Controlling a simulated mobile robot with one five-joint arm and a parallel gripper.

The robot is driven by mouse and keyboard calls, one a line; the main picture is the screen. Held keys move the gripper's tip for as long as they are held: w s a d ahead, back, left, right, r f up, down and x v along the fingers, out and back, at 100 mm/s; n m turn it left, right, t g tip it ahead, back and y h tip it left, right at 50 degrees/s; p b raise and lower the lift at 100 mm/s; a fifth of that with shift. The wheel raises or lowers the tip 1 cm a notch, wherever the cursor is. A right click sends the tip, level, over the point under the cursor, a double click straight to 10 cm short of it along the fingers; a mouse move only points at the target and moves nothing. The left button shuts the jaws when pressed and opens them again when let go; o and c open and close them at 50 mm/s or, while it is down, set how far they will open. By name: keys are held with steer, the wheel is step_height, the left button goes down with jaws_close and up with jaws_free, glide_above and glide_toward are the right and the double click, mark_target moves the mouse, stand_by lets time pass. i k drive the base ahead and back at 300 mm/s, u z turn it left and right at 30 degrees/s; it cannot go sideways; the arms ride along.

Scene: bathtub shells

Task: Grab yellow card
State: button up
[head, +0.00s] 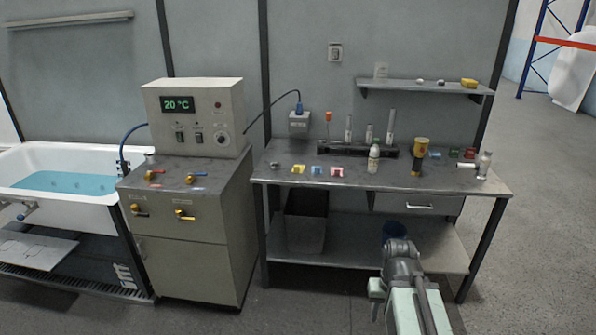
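A small yellow card (298,169) lies on the grey workbench top (400,185), near its front left. A blue card (316,171) and a red card (337,172) lie in a row to its right. My arm rises from the bottom right of the view, in front of the bench. Its end, with my gripper (396,246), shows low before the bench's lower shelf, well to the right of the yellow card and apart from it. The fingers cannot be made out, so their opening is unclear.
A white bottle (373,158), a yellow-and-black cylinder (418,157) and a clear bottle (484,165) stand on the bench. A dark rack (342,149) is behind. A control cabinet (196,220) and bathtub (60,205) stand left. Floor before the bench is clear left of my arm.

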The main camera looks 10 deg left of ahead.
mark_target(297, 169)
steer(key=u, duration=0.4)
steer(key=i, duration=0.9)
steer(key=u, duration=1.15)
steer(key=i, duration=1.3)
steer(key=u, duration=0.25)
